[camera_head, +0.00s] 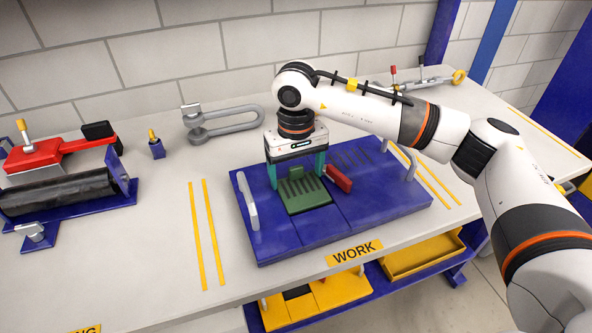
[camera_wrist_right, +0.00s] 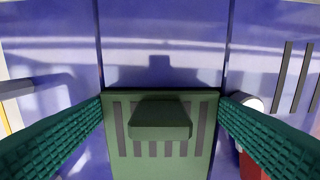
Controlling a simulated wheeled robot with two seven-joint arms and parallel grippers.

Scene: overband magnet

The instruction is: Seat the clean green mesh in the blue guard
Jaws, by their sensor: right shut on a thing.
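The green mesh (camera_head: 308,202) is a slotted plate with a raised green block on top. It is over the middle of the blue guard (camera_head: 375,208), and it also shows in the wrist view (camera_wrist_right: 160,158). My right gripper (camera_head: 295,176) points down from above, its two teal fingers (camera_wrist_right: 160,105) at the left and right edges of the mesh, shut on it. I cannot tell whether the mesh lies flush in the guard or slightly above it. My left gripper is not in view.
A red handle (camera_head: 338,178) is close by the right finger. Grey handles stand at the guard's left (camera_head: 248,203) and right ends. A grey shackle (camera_head: 225,122) lies behind, and a red tool on a black roller (camera_head: 60,190) is at left.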

